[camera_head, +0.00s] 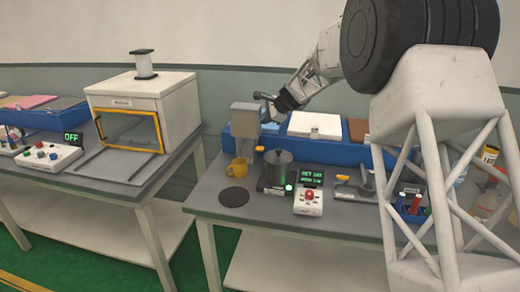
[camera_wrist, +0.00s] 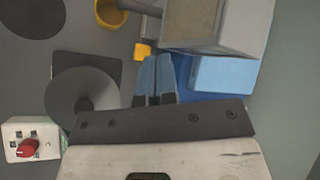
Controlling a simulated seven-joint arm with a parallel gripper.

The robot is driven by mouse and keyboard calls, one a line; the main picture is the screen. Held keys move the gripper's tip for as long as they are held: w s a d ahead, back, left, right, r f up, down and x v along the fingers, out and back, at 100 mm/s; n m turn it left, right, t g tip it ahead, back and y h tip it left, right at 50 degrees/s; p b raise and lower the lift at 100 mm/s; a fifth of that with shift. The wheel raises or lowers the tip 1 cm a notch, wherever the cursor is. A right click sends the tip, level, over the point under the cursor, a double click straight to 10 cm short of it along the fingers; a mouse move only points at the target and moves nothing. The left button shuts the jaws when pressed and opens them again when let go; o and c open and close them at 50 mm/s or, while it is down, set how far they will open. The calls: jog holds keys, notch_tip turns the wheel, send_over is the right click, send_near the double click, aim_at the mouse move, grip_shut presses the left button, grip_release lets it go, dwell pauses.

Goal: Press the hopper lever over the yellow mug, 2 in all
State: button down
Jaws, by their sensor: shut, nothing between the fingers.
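The yellow mug (camera_head: 238,168) stands on the right-hand grey table below the grey hopper (camera_head: 244,122). In the wrist view the mug (camera_wrist: 109,12) is cut by the top edge, beside the hopper (camera_wrist: 215,22) and under a dark spout. A small yellow piece, which looks like the lever's end (camera_wrist: 143,50), sticks out beside the hopper; it also shows in the head view (camera_head: 259,148). My gripper (camera_head: 262,97) is above and right of the hopper, shut and empty. In the wrist view its fingertips (camera_wrist: 157,66) appear beside the yellow piece; contact cannot be told.
A black disc (camera_head: 233,196) lies at the table's front left. A blue bin (camera_head: 285,145) runs behind. A white oven-like box (camera_head: 145,105) stands on the left table.

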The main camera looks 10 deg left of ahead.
aim_at(260, 149)
jog(key=shift+m, duration=0.3)
jog(key=shift+w+a+f, duration=0.55)
jog(key=shift+w+a, duration=0.1)
jog(key=shift+a, duration=0.05)
jog(key=shift+w+a+f, duration=0.5)
jog(key=shift+w+a, duration=0.1)
jog(key=shift+a, duration=0.1)
jog(key=shift+f, duration=0.1)
jog(key=shift+f, duration=4.25)
